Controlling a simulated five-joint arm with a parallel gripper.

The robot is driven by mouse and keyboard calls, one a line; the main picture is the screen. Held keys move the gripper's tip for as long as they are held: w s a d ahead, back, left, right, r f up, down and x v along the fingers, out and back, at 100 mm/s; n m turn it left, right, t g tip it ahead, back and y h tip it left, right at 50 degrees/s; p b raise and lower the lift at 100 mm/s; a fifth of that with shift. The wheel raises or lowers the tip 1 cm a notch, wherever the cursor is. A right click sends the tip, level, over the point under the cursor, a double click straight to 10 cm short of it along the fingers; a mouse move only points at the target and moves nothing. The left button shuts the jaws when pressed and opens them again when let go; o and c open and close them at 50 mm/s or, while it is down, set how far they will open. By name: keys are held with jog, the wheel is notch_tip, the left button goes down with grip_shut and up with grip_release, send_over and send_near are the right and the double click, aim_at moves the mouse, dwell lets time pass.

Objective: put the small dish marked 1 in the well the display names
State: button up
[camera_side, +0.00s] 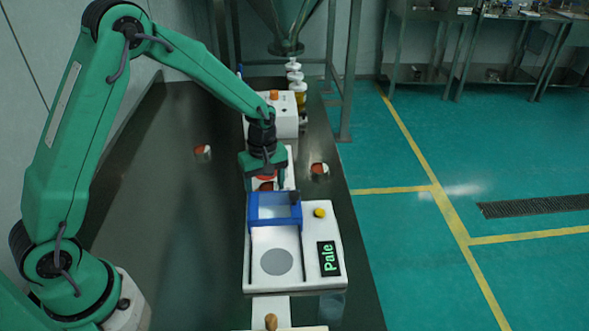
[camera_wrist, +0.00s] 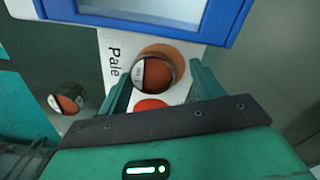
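The display (camera_side: 328,259) reads "Pale". A small round dish (camera_wrist: 158,72) with reddish-brown contents and a white label lies between my finger ends in the wrist view. Its label is too small to read surely, perhaps a 1. It sits on or over a brown round well (camera_wrist: 183,50) beside the printed word "Pale" on a white strip (camera_wrist: 118,82). I cannot tell whether it is fully seated.
Another labelled dish (camera_wrist: 68,98) stands on the dark table, also seen in the side view (camera_side: 319,170). A further dish (camera_side: 203,152) is left of the strip. An orange-red disc (camera_wrist: 150,105) lies near my palm.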

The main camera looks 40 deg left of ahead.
jog(key=shift+r, duration=0.1)
notch_tip(320, 180, up, 12)
dwell(0.9)
jog(key=shift+r, duration=0.1)
dwell(0.4)
jog(key=s+r+m+t, duration=0.3)
jog(key=s+r+m, duration=0.4)
jog(key=s+r, duration=0.35)
jog(key=s+m+t, duration=0.2)
jog(key=s+m, duration=0.4)
jog(key=s, duration=0.6)
jog(key=shift+s+a+r+t, duration=0.15)
jog(key=shift+s+a+t, duration=0.15)
jog(key=shift+a, duration=0.15)
